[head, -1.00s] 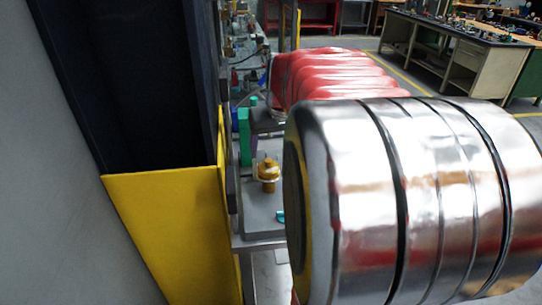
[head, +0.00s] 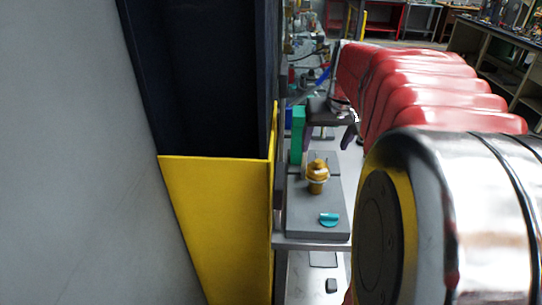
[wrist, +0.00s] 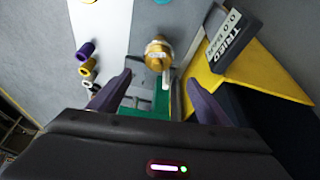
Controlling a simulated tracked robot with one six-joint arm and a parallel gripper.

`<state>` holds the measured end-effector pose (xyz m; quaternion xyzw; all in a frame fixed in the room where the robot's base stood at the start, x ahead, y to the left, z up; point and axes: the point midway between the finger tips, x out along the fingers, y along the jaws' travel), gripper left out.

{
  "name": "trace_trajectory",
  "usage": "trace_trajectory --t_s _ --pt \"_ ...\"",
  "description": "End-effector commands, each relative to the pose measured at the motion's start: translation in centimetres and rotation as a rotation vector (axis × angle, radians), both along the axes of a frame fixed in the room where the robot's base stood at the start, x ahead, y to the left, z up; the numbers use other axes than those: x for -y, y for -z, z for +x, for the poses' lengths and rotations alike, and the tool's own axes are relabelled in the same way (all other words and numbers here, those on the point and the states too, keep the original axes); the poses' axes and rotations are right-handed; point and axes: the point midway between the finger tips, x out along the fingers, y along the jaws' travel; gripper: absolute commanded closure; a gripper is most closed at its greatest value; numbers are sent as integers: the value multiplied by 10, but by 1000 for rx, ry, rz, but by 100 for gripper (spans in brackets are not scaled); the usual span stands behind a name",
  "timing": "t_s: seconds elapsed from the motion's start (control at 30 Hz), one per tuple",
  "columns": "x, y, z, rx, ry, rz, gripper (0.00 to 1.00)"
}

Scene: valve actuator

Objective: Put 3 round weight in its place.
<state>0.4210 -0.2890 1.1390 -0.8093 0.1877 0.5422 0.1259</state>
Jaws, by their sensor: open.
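A brass-coloured round piece (head: 317,174) stands upright on a grey plate (head: 300,220); no number is readable on it. It also shows in the wrist view (wrist: 157,52), ahead of my fingers and roughly between them, with a gap left. My gripper (wrist: 158,84) is open and empty. It also shows in the head view (head: 330,132), dark, behind and above the brass piece. In the wrist view, purple (wrist: 86,50) and yellow (wrist: 88,67) round pieces lie at the left; I cannot tell which piece is the 3 round weight.
A green block (head: 298,135) stands close behind the brass piece. A teal piece (head: 329,219) lies at the plate's front. A tall dark column with a yellow panel (head: 220,220) closes the left side. A dark lettered block (wrist: 232,38) is near my right finger.

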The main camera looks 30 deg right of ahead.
Motion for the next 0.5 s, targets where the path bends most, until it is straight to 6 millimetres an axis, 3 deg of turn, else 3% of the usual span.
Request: trace_trajectory --t_s 0.17,0.5 --pt "-35 -2 -1 8 -44 -6 29" --pt "-131 1 -21 30 -166 -19 29"
